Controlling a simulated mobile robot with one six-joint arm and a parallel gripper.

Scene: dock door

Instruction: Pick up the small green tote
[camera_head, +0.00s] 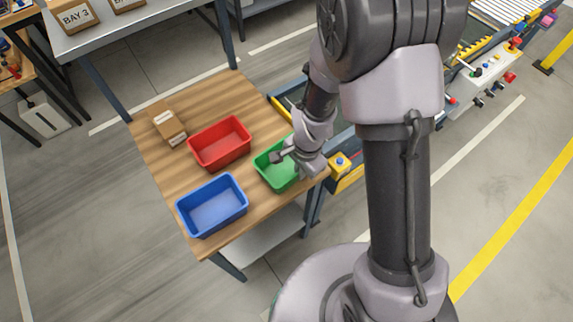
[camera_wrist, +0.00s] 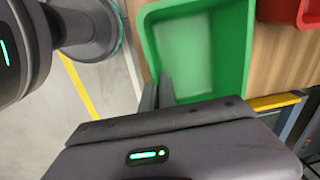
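The small green tote (camera_head: 270,168) is an open, empty bin at the right edge of the wooden table. It appears upright on the tabletop, partly hidden by my arm. My gripper (camera_head: 282,157) is at its rim. In the wrist view, the tote (camera_wrist: 203,45) fills the upper middle. My gripper's two dark fingers (camera_wrist: 158,90) are close together at its wall, one on each side, and look shut on it. Their tips and the exact contact are hard to see.
A red tote (camera_head: 220,142), a blue tote (camera_head: 212,205) and a brown carton (camera_head: 169,125) share the wooden table (camera_head: 190,99). A conveyor with yellow parts (camera_head: 346,178) runs just right of the table. Open floor (camera_head: 80,220) lies to the left.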

